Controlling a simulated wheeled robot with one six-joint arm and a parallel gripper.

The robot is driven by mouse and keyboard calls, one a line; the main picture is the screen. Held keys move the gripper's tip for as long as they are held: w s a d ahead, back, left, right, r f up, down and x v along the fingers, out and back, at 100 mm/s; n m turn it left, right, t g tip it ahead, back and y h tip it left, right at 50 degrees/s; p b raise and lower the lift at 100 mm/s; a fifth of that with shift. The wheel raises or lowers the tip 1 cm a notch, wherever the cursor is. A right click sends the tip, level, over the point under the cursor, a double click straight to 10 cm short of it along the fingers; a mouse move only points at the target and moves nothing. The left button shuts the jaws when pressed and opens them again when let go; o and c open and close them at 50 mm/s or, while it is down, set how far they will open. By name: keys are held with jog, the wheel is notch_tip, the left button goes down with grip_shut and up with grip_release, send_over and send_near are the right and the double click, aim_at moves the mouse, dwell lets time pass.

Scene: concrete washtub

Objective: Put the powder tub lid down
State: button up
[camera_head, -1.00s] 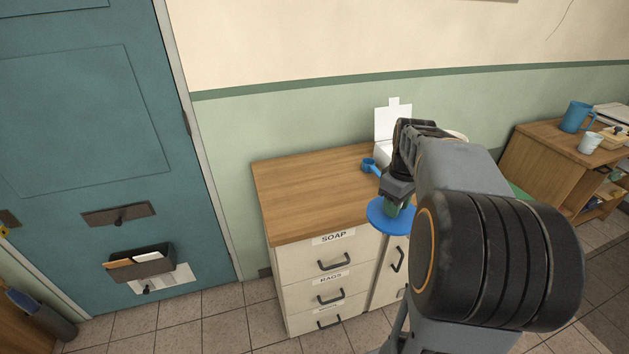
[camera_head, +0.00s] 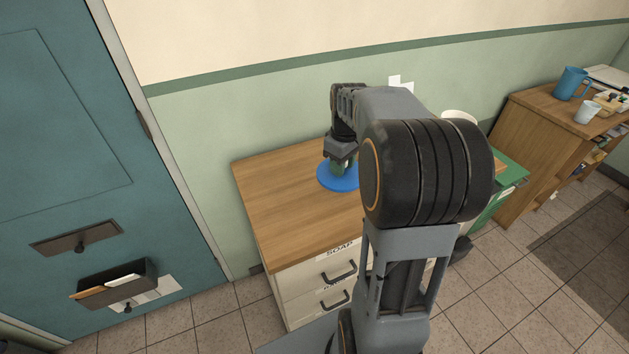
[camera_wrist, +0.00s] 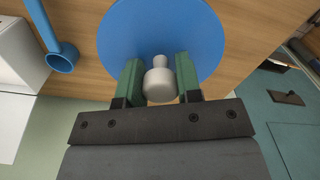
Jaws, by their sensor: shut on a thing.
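The powder tub lid (camera_head: 334,183) is a flat blue disc with a pale knob. My gripper (camera_head: 341,165) is shut on the lid's knob and holds the lid over the wooden top of the cabinet. In the wrist view the blue lid (camera_wrist: 160,32) fills the upper middle. Its pale knob (camera_wrist: 159,82) sits between the two green fingers of my gripper (camera_wrist: 158,80). I cannot tell whether the lid touches the wood or hangs just above it.
The cabinet top (camera_head: 270,200) is bare to the left of the lid. A blue scoop (camera_wrist: 60,55) and a white box (camera_wrist: 20,55) lie beside the lid in the wrist view. A blue jug (camera_head: 570,83) and a white cup (camera_head: 587,112) stand on a desk at right.

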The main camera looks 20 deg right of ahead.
send_over(316, 192)
notch_tip(316, 192, down, 7)
jog(key=shift+f, duration=1.6)
jog(key=shift+f, duration=0.1)
jog(key=shift+f, duration=0.15)
jog(key=o, duration=0.9)
jog(key=shift+o, duration=0.2)
